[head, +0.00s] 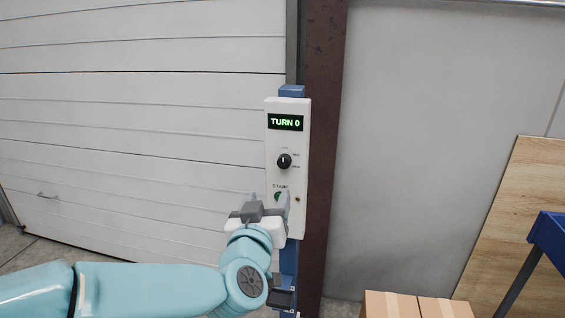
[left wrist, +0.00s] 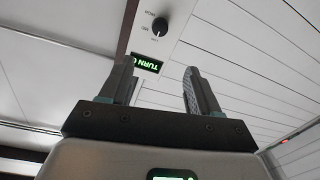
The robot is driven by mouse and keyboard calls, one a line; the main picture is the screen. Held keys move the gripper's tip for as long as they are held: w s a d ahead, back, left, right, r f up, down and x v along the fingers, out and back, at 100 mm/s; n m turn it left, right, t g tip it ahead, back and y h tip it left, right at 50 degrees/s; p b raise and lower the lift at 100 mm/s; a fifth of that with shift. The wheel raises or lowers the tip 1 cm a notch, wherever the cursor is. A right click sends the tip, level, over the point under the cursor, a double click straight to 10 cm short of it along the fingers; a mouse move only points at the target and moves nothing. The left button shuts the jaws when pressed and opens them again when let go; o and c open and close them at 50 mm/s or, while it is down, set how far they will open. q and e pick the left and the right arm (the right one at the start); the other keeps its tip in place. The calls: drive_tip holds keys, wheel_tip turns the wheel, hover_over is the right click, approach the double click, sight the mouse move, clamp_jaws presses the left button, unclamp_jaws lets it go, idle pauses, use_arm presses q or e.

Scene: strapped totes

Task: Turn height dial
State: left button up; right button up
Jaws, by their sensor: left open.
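The height dial (head: 284,161) is a black knob with a white pointer mark on a white control panel (head: 301,217). The display (head: 286,123) above it reads "TURN 0" in green. A green start button (head: 278,197) sits below the dial, partly hidden by my gripper. My left gripper (head: 270,198) is open in front of the lower panel, below the dial. In the left wrist view the dial (left wrist: 159,26) is beyond the open fingers (left wrist: 158,85), and nothing is between them. The display (left wrist: 146,63) also shows there. My right gripper is not in view.
The panel is on a blue post (head: 289,262) beside a brown steel column (head: 322,150). A white sectional door (head: 140,110) is behind on the left. Cardboard boxes (head: 415,304), a wooden board (head: 510,220) and a blue frame (head: 548,240) stand at right.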

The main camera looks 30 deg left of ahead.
sight(283, 163)
use_arm(q)
drive_tip(key=p+x, duration=0.3)
drive_tip(key=x, duration=1.3)
drive_tip(key=shift+d+f, duration=0.1)
drive_tip(key=shift+f, duration=0.05)
drive_tip(key=c, duration=1)
